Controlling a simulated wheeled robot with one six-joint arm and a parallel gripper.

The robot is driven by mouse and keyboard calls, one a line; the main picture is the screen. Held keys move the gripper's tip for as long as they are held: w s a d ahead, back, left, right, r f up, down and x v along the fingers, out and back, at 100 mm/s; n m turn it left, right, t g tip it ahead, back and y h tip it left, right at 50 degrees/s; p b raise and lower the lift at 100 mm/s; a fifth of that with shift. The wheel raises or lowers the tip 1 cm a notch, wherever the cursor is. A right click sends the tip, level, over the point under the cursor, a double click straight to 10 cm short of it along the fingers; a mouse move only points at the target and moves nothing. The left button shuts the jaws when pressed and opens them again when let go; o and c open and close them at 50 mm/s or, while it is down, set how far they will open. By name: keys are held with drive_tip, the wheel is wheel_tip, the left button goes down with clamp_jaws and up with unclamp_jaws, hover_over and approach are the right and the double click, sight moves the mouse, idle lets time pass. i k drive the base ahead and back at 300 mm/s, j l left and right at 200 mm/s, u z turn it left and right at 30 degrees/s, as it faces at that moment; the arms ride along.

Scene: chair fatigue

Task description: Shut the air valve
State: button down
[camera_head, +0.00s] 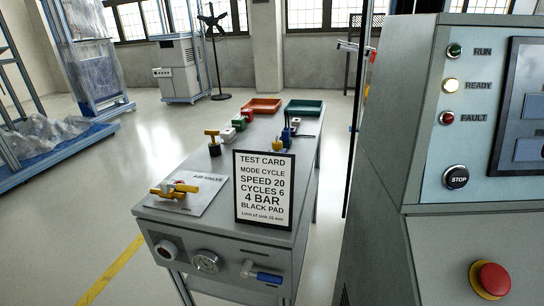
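The bench (225,228) carries a light plate (208,196) lettered "AIR VALVE" on its near left part. A yellow valve handle (176,189) lies on this plate, roughly left to right in the picture. Whether it stands open or shut is not clear. A second, blue-handled valve or fitting (265,276) is on the bench's front face, its handle pointing right, beside a round gauge (206,261). My gripper is not in view.
A test card (264,188) stands upright on the bench, right of the plate. Small tools, a red tray (262,105) and a green tray (304,107) are further back. A control cabinet (400,130) with a red stop button (492,279) fills the right. Floor at left is open.

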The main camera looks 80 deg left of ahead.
sight(181, 187)
drive_tip(key=u, duration=1.7)
drive_tip(key=k+j+u, duration=0.45)
drive_tip(key=k+j, duration=0.25)
drive_tip(key=k, duration=0.05)
